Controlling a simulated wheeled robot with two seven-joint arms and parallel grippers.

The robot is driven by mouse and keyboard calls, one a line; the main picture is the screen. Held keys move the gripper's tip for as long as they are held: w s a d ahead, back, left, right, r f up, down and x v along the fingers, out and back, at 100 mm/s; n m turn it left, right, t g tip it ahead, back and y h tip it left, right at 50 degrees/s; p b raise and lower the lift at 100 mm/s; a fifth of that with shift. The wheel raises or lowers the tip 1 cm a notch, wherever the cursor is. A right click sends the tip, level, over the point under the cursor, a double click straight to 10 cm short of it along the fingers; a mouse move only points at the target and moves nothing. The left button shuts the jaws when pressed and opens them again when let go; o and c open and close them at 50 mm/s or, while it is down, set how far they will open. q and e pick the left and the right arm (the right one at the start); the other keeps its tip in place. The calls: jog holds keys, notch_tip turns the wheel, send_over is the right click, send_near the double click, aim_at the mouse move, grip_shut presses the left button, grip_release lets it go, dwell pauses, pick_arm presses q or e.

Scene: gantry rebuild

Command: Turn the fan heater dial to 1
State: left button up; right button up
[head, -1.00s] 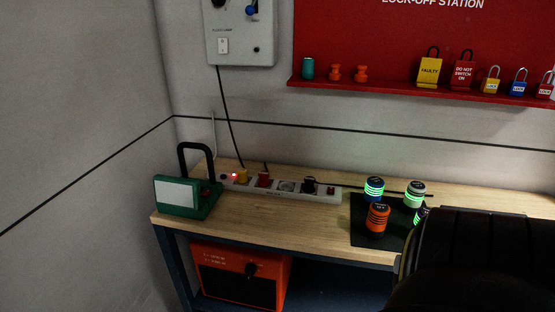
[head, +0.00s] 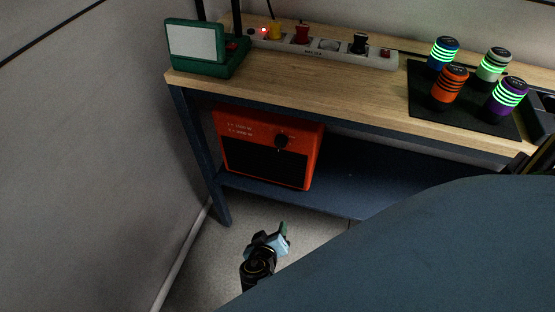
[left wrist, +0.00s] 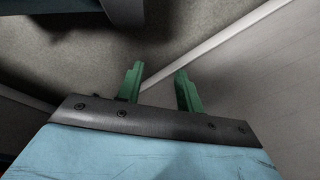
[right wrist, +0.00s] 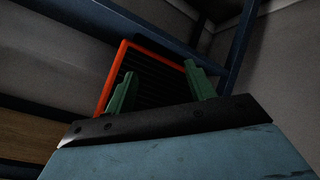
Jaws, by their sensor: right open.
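The orange fan heater (head: 318,150) stands on the lower shelf under the workbench. In the right wrist view the heater's orange edge and dark grille (right wrist: 155,88) show tilted beyond the open fingers (right wrist: 160,88); the dial is not visible there. My left gripper (left wrist: 158,85) is open and empty, over floor and wall base; it cannot be made out in the head view.
The blue shelf (head: 345,188) is bare right of the heater. A bench leg (head: 200,155) stands left of it. On the benchtop (head: 300,78) are a green lamp-like box (head: 197,43), a power strip (head: 328,53) and several lit cylinders on a black mat (head: 440,108).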

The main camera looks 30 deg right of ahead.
jog(key=w+r+m+t+h+b, duration=0.25)
jog(key=w+r+m+h, duration=0.2)
jog(key=r, duration=0.35)
jog(key=m+h+b, duration=0.1)
jog(key=m+h, duration=0.1)
jog(key=m, duration=0.1)
send_near(278, 147)
jog(key=shift+t, duration=0.25)
jog(key=x, duration=0.8)
jog(key=shift+s+d+f, duration=0.1)
jog(key=shift+f, duration=0.1)
pick_arm(q)
jog(key=shift+w+a+f, duration=0.1)
jog(key=shift+w+a, duration=0.25)
jog(key=shift+w, duration=0.5)
jog(key=shift+w+a+f, duration=0.1)
jog(key=shift+w+a, duration=0.2)
jog(key=shift+w, duration=0.55)
pick_arm(e)
jog(key=shift+w+d, duration=0.35)
jog(key=shift+d, duration=0.1)
jog(key=c, duration=1)
pick_arm(q)
jog(key=shift+s+f, duration=0.1)
pick_arm(e)
jog(key=shift+o, duration=0.2)
jog(key=shift+n, duration=0.25)
